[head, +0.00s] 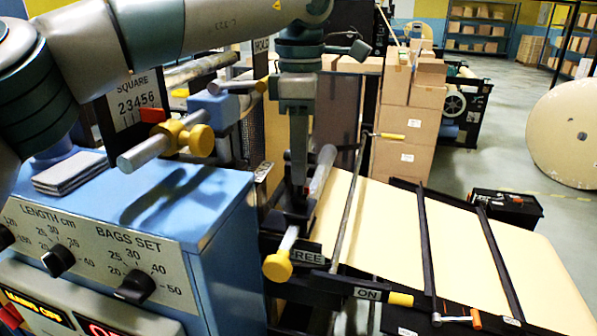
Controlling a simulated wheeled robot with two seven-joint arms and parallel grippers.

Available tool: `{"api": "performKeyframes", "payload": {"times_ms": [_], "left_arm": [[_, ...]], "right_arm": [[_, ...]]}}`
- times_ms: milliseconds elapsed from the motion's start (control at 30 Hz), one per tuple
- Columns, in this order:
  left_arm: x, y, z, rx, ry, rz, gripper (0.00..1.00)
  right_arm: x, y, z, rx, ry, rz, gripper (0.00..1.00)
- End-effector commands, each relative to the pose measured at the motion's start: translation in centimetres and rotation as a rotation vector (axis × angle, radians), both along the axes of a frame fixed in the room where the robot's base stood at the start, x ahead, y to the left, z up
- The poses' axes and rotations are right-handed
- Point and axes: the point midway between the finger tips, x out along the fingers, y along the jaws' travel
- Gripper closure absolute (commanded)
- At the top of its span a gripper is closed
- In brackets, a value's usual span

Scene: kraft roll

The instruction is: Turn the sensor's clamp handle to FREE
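My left gripper (298,192) points straight down over the machine, with its fingers at a dark block on a pale rod. I see the fingers edge-on, so their gap is hidden, and I cannot tell whether they touch the block. The rod slants toward me and ends in a round yellow knob (277,266). A FREE label (308,255) sits just right of this knob. Lower right, an ON label (367,293) lies on a dark bar beside a yellow tip (400,299). I cannot tell for sure which part is the clamp handle. My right gripper is not in view.
A blue control cabinet (215,235) with dials stands at the left, below my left arm. A yellow knob on a grey rod (150,150) sticks out above it. Kraft paper (390,235) runs under dark crossbars at the right. Stacked cartons (405,120) stand behind.

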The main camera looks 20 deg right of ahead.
Motion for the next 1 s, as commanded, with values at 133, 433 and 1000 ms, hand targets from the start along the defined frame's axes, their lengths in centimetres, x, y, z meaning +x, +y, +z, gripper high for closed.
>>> {"api": "performKeyframes", "payload": {"times_ms": [133,433,1000], "left_arm": [[0.2,-0.1,-0.7,0.000,0.000,0.000,0.72],[0.3,-0.1,-0.7,0.000,0.000,0.000,0.75],[0.2,0.4,-1.0,-0.013,-0.018,0.002,1.00]], "right_arm": [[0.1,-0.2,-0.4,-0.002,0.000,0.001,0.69],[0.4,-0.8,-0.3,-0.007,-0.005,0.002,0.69],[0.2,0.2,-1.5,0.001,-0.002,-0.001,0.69]]}}
